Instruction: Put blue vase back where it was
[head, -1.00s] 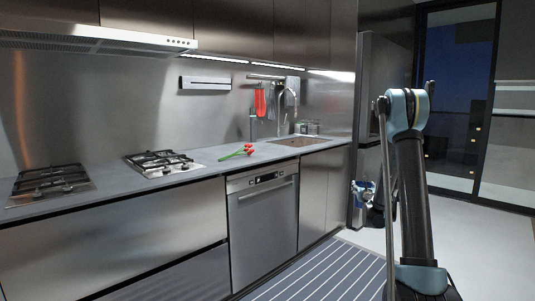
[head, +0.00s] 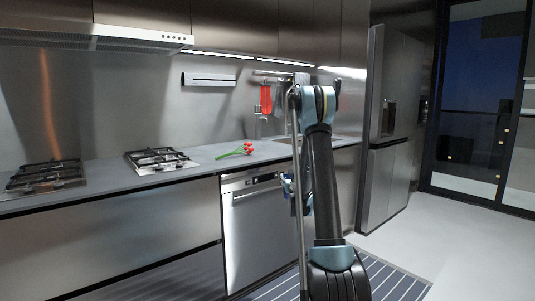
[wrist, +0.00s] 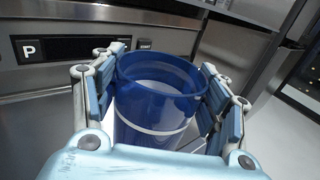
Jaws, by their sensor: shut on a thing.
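The blue vase (wrist: 155,108) is a round, open-topped, see-through blue vessel with a pale band around it. In the wrist view it stands between the two fingers of my gripper (wrist: 162,65), which is shut on it with one finger at each side. Its lower part is hidden by the gripper's body. In the head view my gripper (head: 288,187) shows only in part, beside my arm and in front of the dishwasher's right side; the vase cannot be made out clearly there.
The grey counter (head: 205,167) carries two gas hobs (head: 160,160) and red flowers with green stems (head: 236,151). A dishwasher (head: 252,232) is below. My arm hides most of the sink. A striped runner (head: 385,276) lies on the floor. A tall fridge (head: 390,125) stands right; floor beyond is clear.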

